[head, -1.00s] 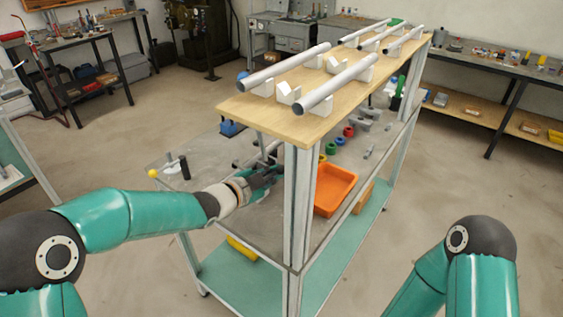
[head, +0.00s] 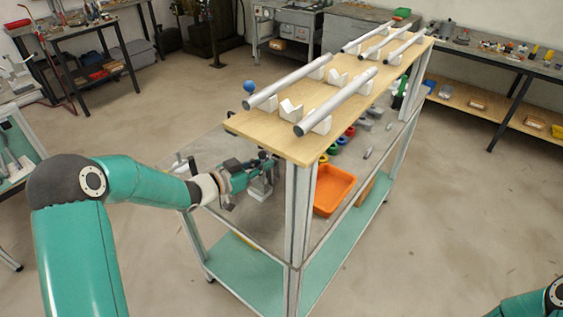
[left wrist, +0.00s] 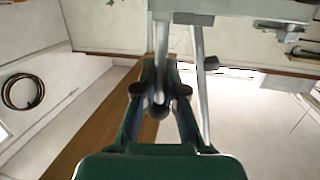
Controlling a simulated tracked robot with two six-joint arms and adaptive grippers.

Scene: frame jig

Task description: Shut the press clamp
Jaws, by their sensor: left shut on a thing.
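My left gripper (head: 264,164) is at the near left part of the trolley's middle shelf, just below the wooden top. In the left wrist view its fingers (left wrist: 158,98) are shut on a dark, round-ended handle (left wrist: 158,110). A grey bar (left wrist: 161,45) runs up from there in the picture. The handle seems to belong to the press clamp, whose grey body and pale base (head: 258,194) show under the gripper in the head view. My gripper and arm hide much of the clamp, so its lever angle is unclear. My right gripper is out of view.
The wooden top (head: 262,126) holds white V-blocks and grey tubes (head: 335,101) close above the gripper. An orange tray (head: 334,190) stands to the right on the middle shelf. A metal upright (head: 298,215) stands between. A blue ball (head: 249,87) shows behind the top's left edge.

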